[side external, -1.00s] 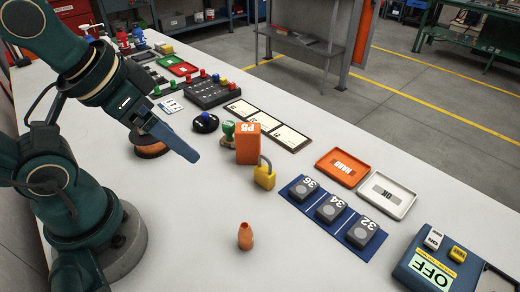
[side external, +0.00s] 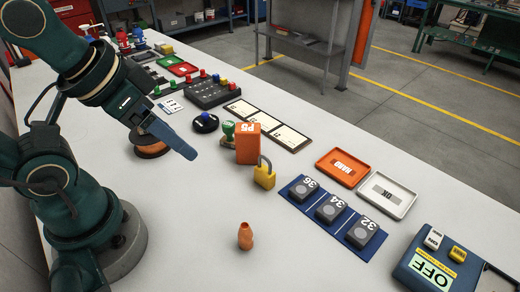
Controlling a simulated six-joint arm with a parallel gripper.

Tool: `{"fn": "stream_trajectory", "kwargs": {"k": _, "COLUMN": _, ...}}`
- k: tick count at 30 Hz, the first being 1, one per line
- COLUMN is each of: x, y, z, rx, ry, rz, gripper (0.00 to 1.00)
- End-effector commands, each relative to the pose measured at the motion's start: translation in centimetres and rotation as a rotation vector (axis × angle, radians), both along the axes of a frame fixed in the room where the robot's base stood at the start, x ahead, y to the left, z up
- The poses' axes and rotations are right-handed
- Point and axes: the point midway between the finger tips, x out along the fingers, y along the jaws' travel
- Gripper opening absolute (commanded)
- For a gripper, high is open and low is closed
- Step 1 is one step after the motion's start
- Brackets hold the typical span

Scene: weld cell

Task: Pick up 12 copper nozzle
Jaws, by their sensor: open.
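A small copper-coloured nozzle (side external: 245,237) stands upright on the white table in the front middle of the view. No number can be read on it. My gripper (side external: 190,153) is up and to the left of it, above the table and well apart from it. The gripper looks empty. I see it from the side, so the gap between its fingers is hidden.
An orange block (side external: 248,146) and a yellow padlock (side external: 264,176) stand behind the nozzle. A blue mat (side external: 296,204) with dark numbered blocks lies to the right, near an orange tray (side external: 341,184) and a grey tray (side external: 408,199). The table around the nozzle is clear.

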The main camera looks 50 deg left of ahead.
Motion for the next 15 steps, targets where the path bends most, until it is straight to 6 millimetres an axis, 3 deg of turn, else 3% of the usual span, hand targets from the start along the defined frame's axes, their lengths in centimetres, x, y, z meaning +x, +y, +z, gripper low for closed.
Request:
{"fn": "stream_trajectory", "kwargs": {"k": 5, "x": -0.3, "y": -1.0, "z": 0.5, "rx": -0.073, "ry": 0.026, "rz": 0.038, "gripper": 0.67}}
{"fn": "stream_trajectory", "kwargs": {"k": 15, "x": 1.0, "y": -4.5, "z": -0.6, "rx": -0.351, "ry": 0.382, "rz": 0.232, "gripper": 0.67}}
